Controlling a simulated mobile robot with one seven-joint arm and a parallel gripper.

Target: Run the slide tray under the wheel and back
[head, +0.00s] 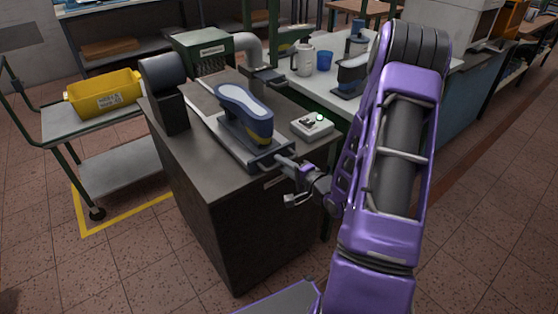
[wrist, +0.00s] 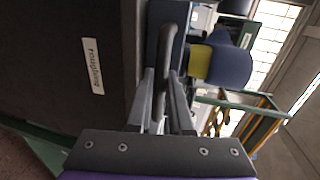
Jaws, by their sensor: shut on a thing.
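The slide tray (head: 230,146) lies on the dark bench top and carries a blue shoe on a last (head: 243,110), with a pale top and a yellow patch. My gripper (head: 285,162) is at the tray's near end. In the wrist view, my gripper (wrist: 162,98) is shut on the tray's dark bar handle (wrist: 167,58). The wheel (head: 163,74), a dark cylinder on a dark post, stands at the bench's left side. The tray and shoe are to the right of the wheel, apart from it.
A cart with a yellow bin (head: 105,94) stands to the left. A white table with a jug (head: 302,60) and a blue cup (head: 325,60) is behind. Open floor lies in front.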

